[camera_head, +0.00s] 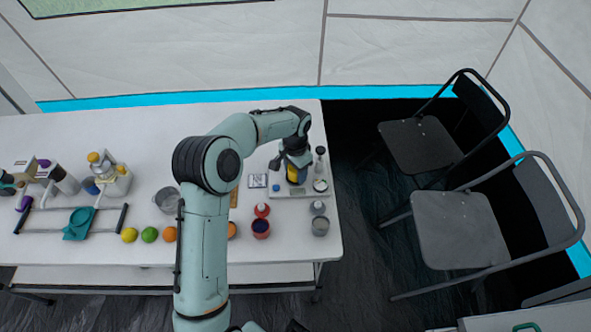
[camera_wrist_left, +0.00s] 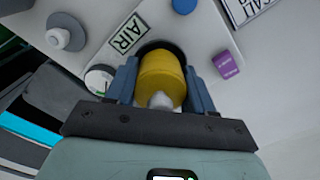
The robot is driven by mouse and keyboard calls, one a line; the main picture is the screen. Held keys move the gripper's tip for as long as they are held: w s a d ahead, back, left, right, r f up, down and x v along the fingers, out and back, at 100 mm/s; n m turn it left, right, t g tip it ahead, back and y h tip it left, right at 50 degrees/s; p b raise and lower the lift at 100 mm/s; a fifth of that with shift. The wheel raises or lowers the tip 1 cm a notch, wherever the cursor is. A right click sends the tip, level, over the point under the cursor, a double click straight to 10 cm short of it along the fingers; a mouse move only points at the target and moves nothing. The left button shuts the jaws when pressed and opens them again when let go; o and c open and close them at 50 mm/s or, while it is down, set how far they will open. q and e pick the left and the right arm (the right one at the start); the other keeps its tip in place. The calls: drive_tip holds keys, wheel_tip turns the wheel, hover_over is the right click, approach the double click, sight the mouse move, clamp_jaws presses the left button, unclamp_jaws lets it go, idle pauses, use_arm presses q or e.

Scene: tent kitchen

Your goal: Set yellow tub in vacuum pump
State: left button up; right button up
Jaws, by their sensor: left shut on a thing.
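The yellow tub (camera_wrist_left: 163,80) is between the two blue fingers of my left gripper (camera_wrist_left: 162,88) in the left wrist view. In the head view a sliver of the tub (camera_head: 293,174) shows under my left gripper (camera_head: 296,168). The vacuum pump (camera_wrist_left: 98,45) is a pale panel with a dial, a grey knob, an AIR label and a dark round opening. It also shows in the head view (camera_head: 312,194) at the table's right end. The tub's far end overlaps the opening; I cannot tell how deep it sits. My right gripper is not in view.
A red-topped jar (camera_head: 261,228) and a grey cup (camera_head: 320,226) stand in front of the pump. A metal pot (camera_head: 167,201), several fruits and bottles are on the left. A purple block (camera_wrist_left: 227,64) is close to the tub.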

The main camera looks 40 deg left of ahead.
use_arm(q)
drive_tip(key=shift+r+p, duration=0.4)
drive_tip(key=shift+r, duration=0.35)
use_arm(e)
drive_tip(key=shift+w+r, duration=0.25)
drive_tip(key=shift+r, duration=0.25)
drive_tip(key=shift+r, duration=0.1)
use_arm(q)
drive_tip(key=shift+f+b, duration=0.3)
drive_tip(key=shift+f, duration=0.6)
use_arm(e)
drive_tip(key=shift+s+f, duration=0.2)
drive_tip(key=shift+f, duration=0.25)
use_arm(q)
drive_tip(key=o, duration=0.5)
drive_tip(key=shift+r, duration=0.1)
drive_tip(key=shift+r+p, duration=1.6)
drive_tip(key=shift+r, duration=1.4)
drive_tip(key=shift+r+p, duration=1.15)
drive_tip(key=shift+r, duration=1.35)
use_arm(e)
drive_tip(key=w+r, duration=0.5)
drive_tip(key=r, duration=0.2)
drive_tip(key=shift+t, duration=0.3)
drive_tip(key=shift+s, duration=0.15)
